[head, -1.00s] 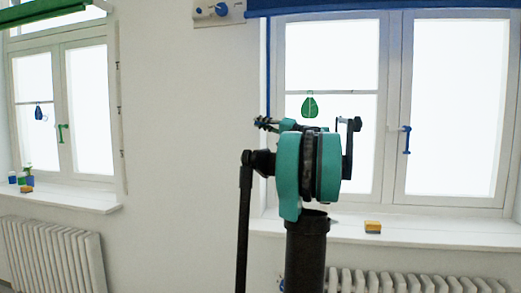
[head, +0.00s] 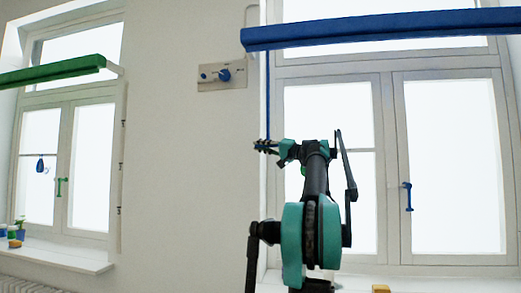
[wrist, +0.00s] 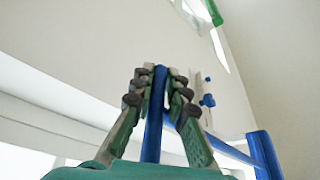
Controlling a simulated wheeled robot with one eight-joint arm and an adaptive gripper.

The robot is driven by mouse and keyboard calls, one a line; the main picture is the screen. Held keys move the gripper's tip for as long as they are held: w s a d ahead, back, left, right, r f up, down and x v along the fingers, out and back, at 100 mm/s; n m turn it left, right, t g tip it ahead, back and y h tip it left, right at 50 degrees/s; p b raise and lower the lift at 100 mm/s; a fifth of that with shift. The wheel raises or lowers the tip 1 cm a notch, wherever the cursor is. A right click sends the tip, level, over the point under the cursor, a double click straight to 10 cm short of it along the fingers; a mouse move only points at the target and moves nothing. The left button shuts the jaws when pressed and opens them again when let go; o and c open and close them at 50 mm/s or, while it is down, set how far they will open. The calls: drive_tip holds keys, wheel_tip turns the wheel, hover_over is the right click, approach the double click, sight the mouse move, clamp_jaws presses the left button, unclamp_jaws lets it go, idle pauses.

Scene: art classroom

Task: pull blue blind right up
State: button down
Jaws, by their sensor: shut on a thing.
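The blue blind (head: 380,29) is a rolled-up blue bar across the upper part of the right window. A thin blue cord (head: 267,95) hangs from its left end. My gripper (head: 265,147) is at the lower visible end of this cord, left of the window panes. In the wrist view my gripper (wrist: 160,85) has both fingers closed around the blue cord (wrist: 153,135), which runs up between them. The cord below the fingers is hidden in the head view.
A wall panel (head: 222,76) with blue knobs is left of the blind. A green blind (head: 52,71) hangs at the left window. A blue handle (head: 407,196) is on the right window.

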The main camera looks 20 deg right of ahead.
drive_tip(key=shift+d+r, duration=0.15)
drive_tip(key=shift+r, duration=0.2)
drive_tip(key=c, duration=1.5)
unclamp_jaws()
drive_tip(key=shift+w+f, duration=0.1)
drive_tip(key=shift+c, duration=0.2)
drive_tip(key=v, duration=1.2)
drive_tip(key=shift+f, duration=0.1)
